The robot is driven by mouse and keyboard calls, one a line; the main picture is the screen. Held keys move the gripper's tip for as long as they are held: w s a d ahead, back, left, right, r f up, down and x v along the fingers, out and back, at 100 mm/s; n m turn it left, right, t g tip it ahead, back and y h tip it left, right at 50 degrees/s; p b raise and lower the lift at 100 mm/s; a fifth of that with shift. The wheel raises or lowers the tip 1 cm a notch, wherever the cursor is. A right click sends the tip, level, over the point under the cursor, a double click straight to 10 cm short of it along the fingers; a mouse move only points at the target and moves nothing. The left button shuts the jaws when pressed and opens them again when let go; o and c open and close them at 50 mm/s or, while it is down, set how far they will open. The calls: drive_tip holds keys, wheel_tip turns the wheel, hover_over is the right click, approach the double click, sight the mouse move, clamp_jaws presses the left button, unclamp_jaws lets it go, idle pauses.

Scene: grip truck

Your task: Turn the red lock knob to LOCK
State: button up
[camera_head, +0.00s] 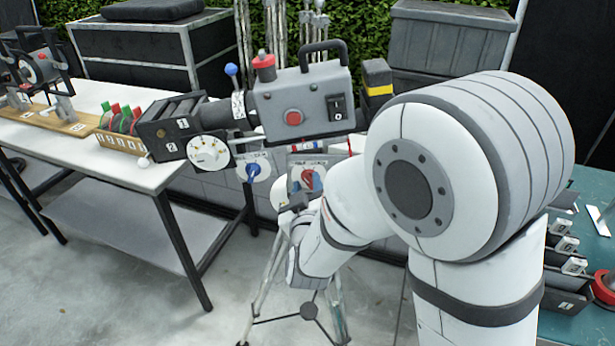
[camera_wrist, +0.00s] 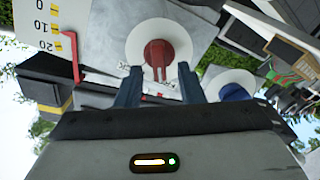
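The red lock knob (camera_head: 308,177) sits on a round dial on the tripod head, below the camera body. In the wrist view the red knob (camera_wrist: 158,52) is upright on a white disc, its narrow grip pointing toward my gripper. My gripper (camera_wrist: 159,71) is open, with one dark finger on each side of the knob's grip. Gaps show between the fingers and the knob, and I cannot tell how far they reach around it in depth. In the head view my gripper (camera_head: 297,202) is just below the knob, partly hidden by my arm.
A blue knob (camera_head: 252,171) on another white dial is close on the left, also in the wrist view (camera_wrist: 233,93). The grey camera body (camera_head: 302,103) is above, with tripod legs (camera_head: 336,315) below. A white table (camera_head: 150,172) stands left; a teal bench (camera_head: 590,185) is right.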

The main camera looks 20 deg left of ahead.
drive_tip(key=shift+w+a, duration=0.2)
drive_tip(key=shift+w, duration=0.5)
drive_tip(key=shift+c, duration=0.5)
drive_tip(key=c, duration=0.5)
